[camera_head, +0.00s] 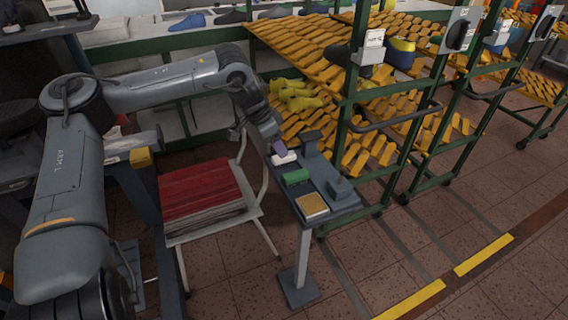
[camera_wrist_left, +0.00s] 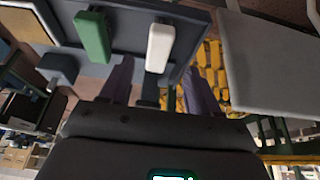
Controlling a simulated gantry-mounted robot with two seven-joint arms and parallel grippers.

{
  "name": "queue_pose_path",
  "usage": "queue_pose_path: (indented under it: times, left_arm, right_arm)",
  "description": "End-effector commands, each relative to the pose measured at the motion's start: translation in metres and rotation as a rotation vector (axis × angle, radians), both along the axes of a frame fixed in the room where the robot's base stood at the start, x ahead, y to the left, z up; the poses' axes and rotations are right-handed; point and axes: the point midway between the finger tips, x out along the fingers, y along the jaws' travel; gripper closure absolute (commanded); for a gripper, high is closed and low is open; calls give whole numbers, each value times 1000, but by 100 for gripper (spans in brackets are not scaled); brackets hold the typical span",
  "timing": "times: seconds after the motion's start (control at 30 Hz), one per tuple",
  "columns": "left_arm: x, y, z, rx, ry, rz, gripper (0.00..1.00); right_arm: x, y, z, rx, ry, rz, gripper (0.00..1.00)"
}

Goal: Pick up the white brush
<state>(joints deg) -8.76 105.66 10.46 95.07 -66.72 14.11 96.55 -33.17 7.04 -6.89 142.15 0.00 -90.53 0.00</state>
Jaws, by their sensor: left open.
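The white brush (camera_head: 286,159) lies on the small grey stand table (camera_head: 345,209), at the end nearer my left arm. In the left wrist view the white brush (camera_wrist_left: 160,46) sits ahead of the fingertips, roughly between their lines. My left gripper (camera_head: 274,145) is open above that end of the table, close to the white brush. Its two purplish fingers (camera_wrist_left: 155,68) are spread and nothing is held between them. Whether they touch the brush cannot be told. A green brush (camera_head: 296,177) lies beside the white one and also shows in the left wrist view (camera_wrist_left: 92,38). My right gripper is not in view.
A yellow-topped block (camera_head: 311,206) and grey blocks (camera_head: 340,188) share the table. A chair (camera_head: 212,236) with a red stack (camera_head: 200,190) stands to the left. Green racks (camera_head: 344,110) with yellow shoe lasts stand close behind and to the right.

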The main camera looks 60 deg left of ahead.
Motion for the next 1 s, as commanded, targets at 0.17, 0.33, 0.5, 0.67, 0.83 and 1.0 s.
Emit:
queue_pose_path:
  times: [0.17,0.33,0.5,0.67,0.83,1.0]
  left_arm:
    - [3,-1,-8,0,0,-1,38]
    - [8,-2,-26,1,3,0,38]
    - [15,-5,-46,1,3,0,38]
    - [21,-6,-55,-1,1,0,38]
    - [22,-6,-55,-1,-1,1,38]
    - [22,-6,-55,-1,-1,1,48]
  right_arm:
    - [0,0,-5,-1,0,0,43]
    - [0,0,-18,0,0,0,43]
    - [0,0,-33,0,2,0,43]
    - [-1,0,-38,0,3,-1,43]
    - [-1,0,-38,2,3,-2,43]
    - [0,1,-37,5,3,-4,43]
